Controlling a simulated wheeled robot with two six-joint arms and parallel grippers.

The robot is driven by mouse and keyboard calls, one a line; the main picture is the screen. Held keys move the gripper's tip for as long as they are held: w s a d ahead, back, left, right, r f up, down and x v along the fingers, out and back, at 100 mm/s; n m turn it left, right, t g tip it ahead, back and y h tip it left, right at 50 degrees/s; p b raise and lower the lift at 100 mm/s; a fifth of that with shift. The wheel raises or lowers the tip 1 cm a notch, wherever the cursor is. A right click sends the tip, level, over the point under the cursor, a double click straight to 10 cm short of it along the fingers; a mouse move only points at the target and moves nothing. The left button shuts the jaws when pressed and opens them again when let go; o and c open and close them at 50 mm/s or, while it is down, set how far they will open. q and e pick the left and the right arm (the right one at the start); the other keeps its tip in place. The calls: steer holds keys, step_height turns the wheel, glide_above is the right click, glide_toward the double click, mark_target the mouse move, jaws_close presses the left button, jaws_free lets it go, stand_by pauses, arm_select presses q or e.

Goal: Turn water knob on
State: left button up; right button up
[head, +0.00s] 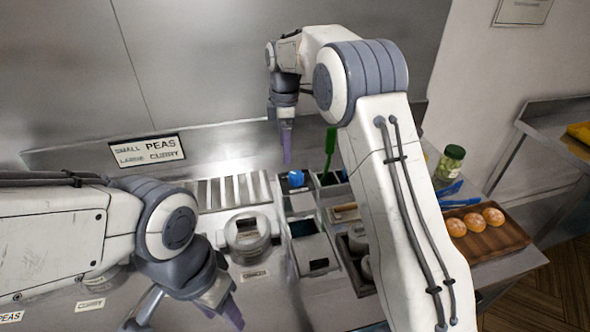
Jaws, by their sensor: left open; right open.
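I cannot make out a water knob in the head view. My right gripper (286,142) hangs fingers-down above the back of the counter, near the steel back wall. It is open and empty, though only one finger shows clearly. My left gripper (190,312) is low at the front left over the counter, open, with its fingers spread and nothing between them. A small blue object (296,178) sits in the bins below my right gripper; I cannot tell what it is. My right arm hides part of the counter on the right.
Metal bins (312,250) with a green-handled utensil (330,148) fill the middle. A slatted rack (232,190) and round container (247,235) stand to their left. A wooden board (490,242) with buns and a jar (449,163) are right. A sign (147,150) stands at the back.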

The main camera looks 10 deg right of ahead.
mark_target(296, 174)
steer(key=shift+n, duration=0.6)
steer(key=w+d+f, duration=0.1)
steer(key=f, duration=0.3)
steer(key=d+f+p, duration=0.1)
steer(key=f, duration=0.3)
steer(key=w+d+f+p, duration=0.1)
steer(key=f, duration=0.3)
steer(key=shift+w+d, duration=0.35)
jaws_close()
